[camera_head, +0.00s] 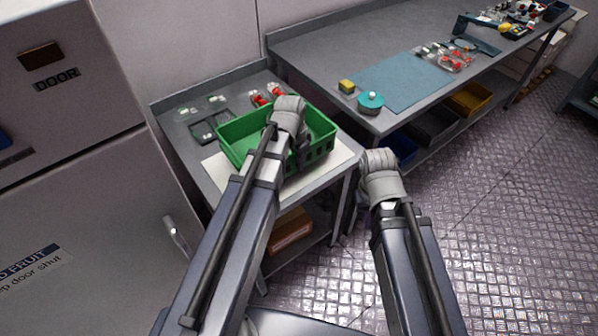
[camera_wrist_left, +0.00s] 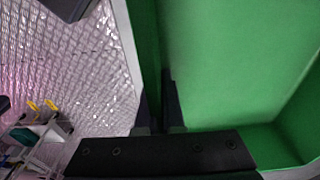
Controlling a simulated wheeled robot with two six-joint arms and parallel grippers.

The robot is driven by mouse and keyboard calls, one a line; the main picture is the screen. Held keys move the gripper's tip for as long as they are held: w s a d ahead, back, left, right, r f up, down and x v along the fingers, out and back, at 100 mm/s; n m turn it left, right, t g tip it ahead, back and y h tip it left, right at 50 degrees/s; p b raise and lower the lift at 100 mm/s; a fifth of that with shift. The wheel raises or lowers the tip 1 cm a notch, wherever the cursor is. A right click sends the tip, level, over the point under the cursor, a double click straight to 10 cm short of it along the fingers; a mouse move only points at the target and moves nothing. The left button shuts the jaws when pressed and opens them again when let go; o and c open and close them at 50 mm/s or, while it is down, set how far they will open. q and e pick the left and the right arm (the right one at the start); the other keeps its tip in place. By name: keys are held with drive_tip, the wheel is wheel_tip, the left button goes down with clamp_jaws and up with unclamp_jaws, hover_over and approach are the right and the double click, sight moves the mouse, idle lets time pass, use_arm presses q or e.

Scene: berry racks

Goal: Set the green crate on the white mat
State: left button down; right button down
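The green crate (camera_head: 238,148) is on or just above the small metal table, over the white mat (camera_head: 218,172). The mat shows at the crate's front left and right; I cannot tell whether the crate's base touches it. My left gripper (camera_head: 300,158) is at the crate's near wall. In the left wrist view its fingers (camera_wrist_left: 160,108) lie on either side of the green wall (camera_wrist_left: 146,45), close together, shut on it. My right gripper (camera_head: 364,212) hangs low in front of the tables, mostly hidden behind its own wrist; its fingers cannot be made out.
A long bench (camera_head: 320,50) to the right holds a blue mat (camera_head: 405,82), a teal round item (camera_head: 370,101) and a yellow block (camera_head: 346,86). A fridge-like cabinet (camera_head: 80,200) stands left.

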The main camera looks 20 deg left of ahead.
use_arm(q)
drive_tip(key=shift+f+b, duration=1.35)
drive_tip(key=shift+f, duration=0.3)
drive_tip(key=shift+f, duration=0.15)
drive_tip(key=c, duration=1)
unclamp_jaws()
drive_tip(key=shift+c, duration=0.2)
drive_tip(key=r+p, duration=0.8)
drive_tip(key=s+a+r+p, duration=0.1)
drive_tip(key=r+p, duration=0.3)
drive_tip(key=shift+s+r, duration=0.1)
drive_tip(key=shift+r, duration=0.1)
drive_tip(key=s+d+n+g+y, duration=0.1)
drive_tip(key=s+d+n+y, duration=0.1)
drive_tip(key=s+d, duration=0.9)
drive_tip(key=shift+s+d+n+g, duration=0.25)
drive_tip(key=shift+s+n+g, duration=0.05)
drive_tip(key=shift+s+n, duration=0.7)
drive_tip(key=shift+f, duration=0.1)
